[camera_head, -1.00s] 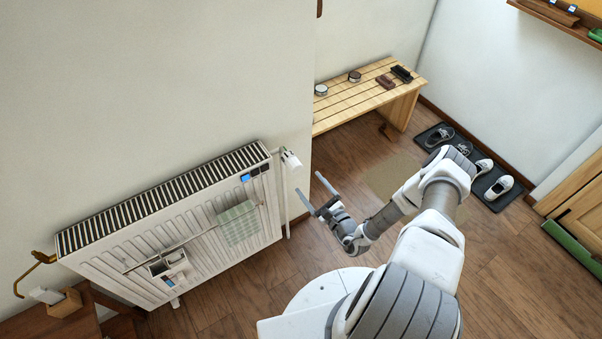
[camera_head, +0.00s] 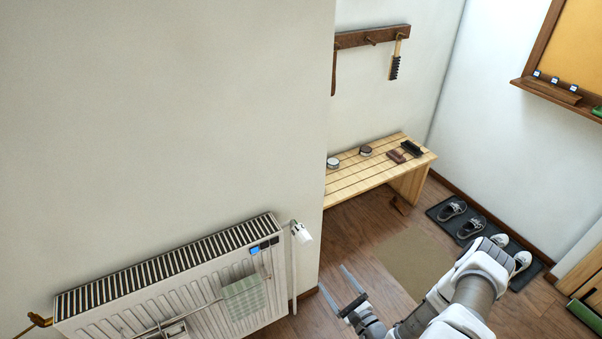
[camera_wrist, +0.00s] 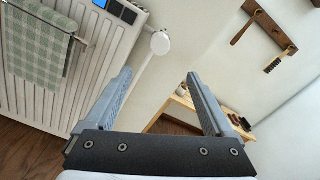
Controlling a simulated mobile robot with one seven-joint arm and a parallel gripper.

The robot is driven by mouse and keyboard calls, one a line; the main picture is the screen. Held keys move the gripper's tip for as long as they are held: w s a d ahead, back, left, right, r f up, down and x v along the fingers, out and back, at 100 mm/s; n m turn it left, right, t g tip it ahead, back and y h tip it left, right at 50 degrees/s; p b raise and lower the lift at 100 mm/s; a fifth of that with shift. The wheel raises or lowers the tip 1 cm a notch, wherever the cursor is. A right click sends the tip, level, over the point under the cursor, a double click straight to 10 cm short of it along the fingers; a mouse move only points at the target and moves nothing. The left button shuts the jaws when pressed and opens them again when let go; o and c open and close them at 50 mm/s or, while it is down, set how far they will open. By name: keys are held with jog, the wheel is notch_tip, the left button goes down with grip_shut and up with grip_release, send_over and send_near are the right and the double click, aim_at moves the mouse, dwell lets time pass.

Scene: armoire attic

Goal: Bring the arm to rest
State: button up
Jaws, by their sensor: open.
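My gripper (camera_head: 341,291) is open and empty in the head view, low in the picture, to the right of the radiator. My white and grey arm comes up from the bottom right edge. In the wrist view my gripper (camera_wrist: 160,85) shows its two grey fingers wide apart with nothing between them. Beyond the fingers are the wall, the radiator valve and the bench.
A white radiator (camera_head: 200,290) with a green checked cloth (camera_head: 243,297) stands at the left. A slatted bench (camera_head: 375,175) holds tins and brushes. Shoes stand on a dark mat (camera_head: 440,212). A hook rail (camera_head: 355,38) is above.

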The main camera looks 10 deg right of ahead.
jog(key=shift+r, duration=0.1)
jog(key=s+a+r+n+g+y, duration=0.1)
jog(key=a+r+n+g+y, duration=0.35)
jog(key=r+n+g, duration=0.7)
jog(key=s+a+r+n+g+y, duration=0.1)
jog(key=a+r+n+g+y, duration=0.5)
jog(key=r, duration=1)
jog(key=s+d+r+n+t+h, duration=0.2)
jog(key=s+r+n+h, duration=0.3)
jog(key=r, duration=0.5)
jog(key=s+d+r+n+t+h, duration=0.2)
jog(key=s+r+n+t+h, duration=0.2)
jog(key=s+r+h, duration=0.6)
jog(key=shift+r+n+h, duration=0.2)
jog(key=shift+n+h, duration=0.15)
jog(key=shift+h, duration=0.2)
